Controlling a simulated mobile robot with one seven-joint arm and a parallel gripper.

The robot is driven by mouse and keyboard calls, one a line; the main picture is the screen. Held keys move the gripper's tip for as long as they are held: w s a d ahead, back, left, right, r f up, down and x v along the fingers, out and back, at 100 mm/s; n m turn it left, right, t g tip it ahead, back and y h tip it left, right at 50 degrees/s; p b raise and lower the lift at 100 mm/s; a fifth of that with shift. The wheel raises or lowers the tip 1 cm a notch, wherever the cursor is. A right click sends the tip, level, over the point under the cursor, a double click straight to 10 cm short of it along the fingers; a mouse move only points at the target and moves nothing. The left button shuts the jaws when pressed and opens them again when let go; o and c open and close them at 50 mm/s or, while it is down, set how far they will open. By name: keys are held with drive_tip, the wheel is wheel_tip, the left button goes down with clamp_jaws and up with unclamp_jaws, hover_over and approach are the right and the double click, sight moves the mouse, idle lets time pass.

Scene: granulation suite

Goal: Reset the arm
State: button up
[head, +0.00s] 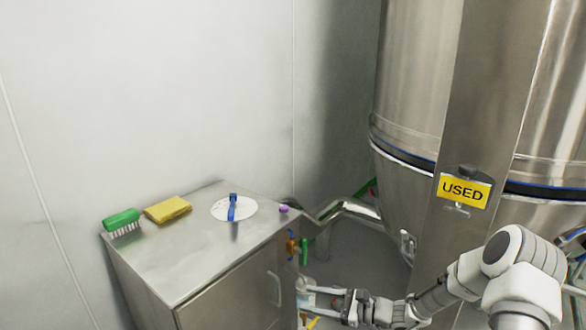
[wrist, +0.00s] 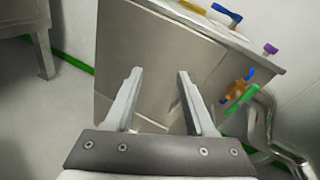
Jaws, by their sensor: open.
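My gripper (head: 304,292) is at the lower middle of the head view, at the end of my arm, which reaches in from the right. It is low beside the right side of the steel cabinet (head: 200,262). In the wrist view my gripper (wrist: 157,75) has its two fingers apart with nothing between them. Beyond the fingers is the cabinet (wrist: 125,50). I cannot tell whether the fingers touch anything in the head view.
On the cabinet top are a green brush (head: 122,219), a yellow sponge (head: 168,209), a white disc (head: 247,211) with a blue item (head: 232,205), and a purple item (head: 284,209). Coloured items (head: 293,245) hang at its side. A large steel vessel (head: 410,120) bears a USED sign (head: 463,190).

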drive_tip(key=s+a+r+n+g+h, duration=0.1)
drive_tip(key=s+r+n+g+h, duration=0.55)
drive_tip(key=s+r+n, duration=0.65)
drive_tip(key=s+d+r+n+t+h, duration=0.3)
drive_tip(key=s+d+r+h, duration=0.15)
drive_tip(key=s+r, duration=0.35)
drive_tip(key=s+d+r+n+t+h, duration=0.35)
drive_tip(key=s+d+r, duration=0.2)
drive_tip(key=s, duration=0.35)
wheel_tip(320, 180, up, 15)
drive_tip(key=p, duration=1.4)
drive_tip(key=shift+a+g, duration=0.25)
drive_tip(key=shift+g, duration=0.15)
drive_tip(key=shift+f+h, duration=0.15)
drive_tip(key=shift+h, duration=0.1)
drive_tip(key=shift+c, duration=0.4)
drive_tip(key=shift+d, duration=0.1)
